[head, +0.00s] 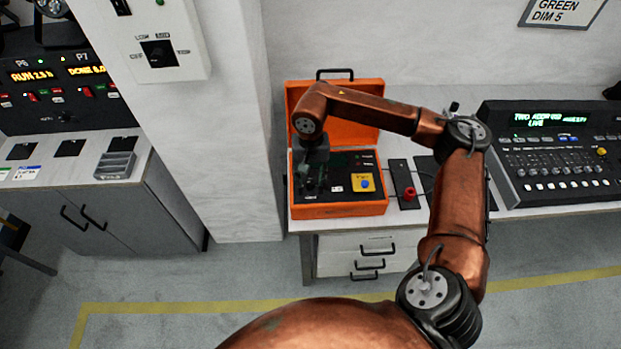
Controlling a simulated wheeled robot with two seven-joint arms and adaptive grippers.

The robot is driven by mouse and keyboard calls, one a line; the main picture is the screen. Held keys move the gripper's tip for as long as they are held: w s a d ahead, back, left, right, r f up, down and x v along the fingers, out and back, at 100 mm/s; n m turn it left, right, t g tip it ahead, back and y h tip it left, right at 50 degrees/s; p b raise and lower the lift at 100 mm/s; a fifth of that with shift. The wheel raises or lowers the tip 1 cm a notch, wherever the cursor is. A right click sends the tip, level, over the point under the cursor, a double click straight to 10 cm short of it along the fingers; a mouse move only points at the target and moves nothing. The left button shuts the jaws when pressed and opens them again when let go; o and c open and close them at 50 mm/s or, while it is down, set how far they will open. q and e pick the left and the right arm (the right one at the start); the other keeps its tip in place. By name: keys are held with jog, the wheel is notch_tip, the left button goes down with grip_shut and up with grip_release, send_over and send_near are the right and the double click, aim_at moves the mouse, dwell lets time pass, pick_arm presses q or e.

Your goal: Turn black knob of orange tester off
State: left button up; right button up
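The orange tester (338,210) stands open on the bench, its lid raised at the back with a black handle on top. Its dark panel carries a yellow plate with a blue button (364,184) and small lights. My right arm reaches over it from the right. My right gripper (311,186) points down at the left part of the panel. The black knob is not clearly visible; the gripper covers that area. The fingers are dark against the dark panel, so I cannot tell whether they are open, shut or touching a knob. My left gripper is out of view.
Right of the tester is a black plate with a red knob (410,193), then a lighting console (560,160). A white pillar (215,130) with a wall switch box (158,52) stands to the left. Drawers (365,258) are below the bench.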

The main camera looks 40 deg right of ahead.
aim_at(310, 182)
notch_tip(310, 182, up, 12)
dwell(0.4)
dwell(0.4)
